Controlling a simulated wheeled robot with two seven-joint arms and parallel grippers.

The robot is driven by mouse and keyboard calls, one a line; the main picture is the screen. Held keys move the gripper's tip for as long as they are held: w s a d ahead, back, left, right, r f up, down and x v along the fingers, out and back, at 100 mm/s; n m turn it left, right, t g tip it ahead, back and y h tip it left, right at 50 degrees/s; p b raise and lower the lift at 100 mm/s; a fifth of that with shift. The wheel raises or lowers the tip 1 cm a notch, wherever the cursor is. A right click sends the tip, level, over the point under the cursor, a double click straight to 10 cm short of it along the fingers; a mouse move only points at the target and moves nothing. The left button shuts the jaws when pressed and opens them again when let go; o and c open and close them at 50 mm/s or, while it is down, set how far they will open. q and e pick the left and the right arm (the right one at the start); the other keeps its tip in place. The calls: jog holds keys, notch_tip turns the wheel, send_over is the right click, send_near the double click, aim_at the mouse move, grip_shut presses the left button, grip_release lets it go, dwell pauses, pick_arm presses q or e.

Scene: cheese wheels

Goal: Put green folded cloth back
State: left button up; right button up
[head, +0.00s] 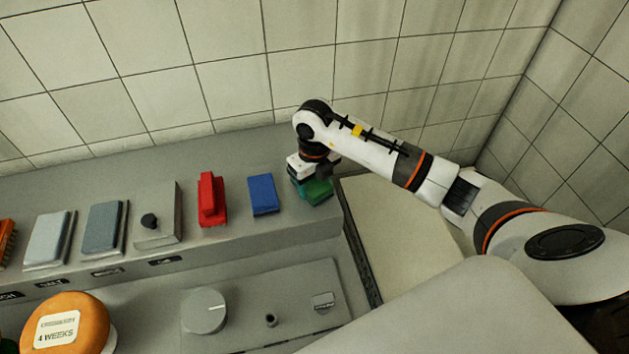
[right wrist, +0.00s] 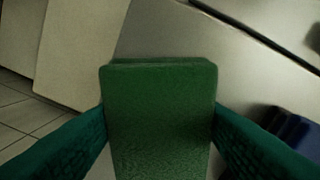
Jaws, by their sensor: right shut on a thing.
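The green folded cloth (head: 319,191) is at the right end of the raised grey ledge (head: 250,232), to the right of a blue block. In the right wrist view the green cloth (right wrist: 160,115) fills the middle, a flat block with rounded corners. My right gripper (head: 308,184) points down over the ledge end and is shut on the cloth, one teal finger against each side in the right wrist view (right wrist: 160,122). I cannot tell whether the cloth touches the ledge. My left gripper is not in view.
Along the ledge stand a blue block (head: 263,194), a red block (head: 211,199), a grey holder with a black knob (head: 157,216) and grey pads (head: 104,228). An orange cheese wheel (head: 82,319) is at lower left. A tiled wall rises behind.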

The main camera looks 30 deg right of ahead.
aim_at(315, 183)
jog(key=o, duration=0.9)
jog(key=shift+f, duration=0.1)
notch_tip(315, 183, up, 12)
jog(key=b, duration=0.3)
